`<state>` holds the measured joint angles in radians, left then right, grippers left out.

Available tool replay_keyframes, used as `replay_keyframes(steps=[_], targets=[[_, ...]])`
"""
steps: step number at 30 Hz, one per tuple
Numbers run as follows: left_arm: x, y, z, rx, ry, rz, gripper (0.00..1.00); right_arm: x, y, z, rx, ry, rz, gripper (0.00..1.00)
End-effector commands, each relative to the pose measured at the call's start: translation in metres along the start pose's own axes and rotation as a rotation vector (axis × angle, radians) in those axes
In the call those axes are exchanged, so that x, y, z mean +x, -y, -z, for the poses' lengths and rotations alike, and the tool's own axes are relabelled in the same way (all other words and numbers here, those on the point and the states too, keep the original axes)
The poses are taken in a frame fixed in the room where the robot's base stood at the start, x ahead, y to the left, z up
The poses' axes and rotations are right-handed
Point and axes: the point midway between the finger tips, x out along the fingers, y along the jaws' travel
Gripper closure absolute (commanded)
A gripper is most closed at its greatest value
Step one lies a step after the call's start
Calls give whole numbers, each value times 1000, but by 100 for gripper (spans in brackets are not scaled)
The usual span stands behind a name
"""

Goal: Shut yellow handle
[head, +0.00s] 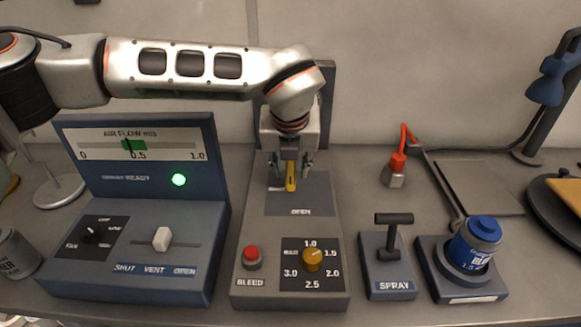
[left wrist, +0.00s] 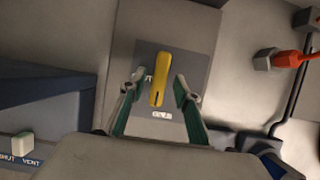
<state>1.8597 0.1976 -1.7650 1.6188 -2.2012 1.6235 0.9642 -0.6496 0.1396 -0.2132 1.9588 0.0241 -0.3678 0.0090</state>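The yellow handle (head: 291,177) stands on the dark plate of the middle grey unit, above the word "OPEN". In the left wrist view the yellow handle (left wrist: 158,77) is a narrow bar running nearly up and down the picture. My left gripper (head: 290,168) hangs over it from above. In the left wrist view its two fingers (left wrist: 157,92) are spread apart, one on each side of the handle, with gaps between. Whether the fingertips are level with the handle is hard to tell. My right gripper is in neither view.
The blue air flow console (head: 140,215) with a white slider (head: 162,239) stands to the left. A red button (head: 252,255) and orange dial (head: 313,259) are on the unit's front. A spray lever (head: 393,235) and blue canister (head: 476,243) stand to the right.

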Motion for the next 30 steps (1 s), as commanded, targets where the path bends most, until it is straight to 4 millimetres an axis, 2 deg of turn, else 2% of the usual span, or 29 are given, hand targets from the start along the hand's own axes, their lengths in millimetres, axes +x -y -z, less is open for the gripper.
replay_keyframes(steps=[10, 12, 14, 23, 30], targets=[[5, 0, 0, 0, 0, 0, 68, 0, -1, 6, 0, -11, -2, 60], [5, 0, 0, 0, 0, 0, 86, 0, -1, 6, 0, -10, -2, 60], [4, 0, 0, 0, 0, 0, 100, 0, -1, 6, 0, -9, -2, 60], [4, 0, 0, 10, 0, 4, 100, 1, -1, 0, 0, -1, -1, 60], [5, -1, 0, 91, 0, 39, 100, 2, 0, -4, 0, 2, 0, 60]])
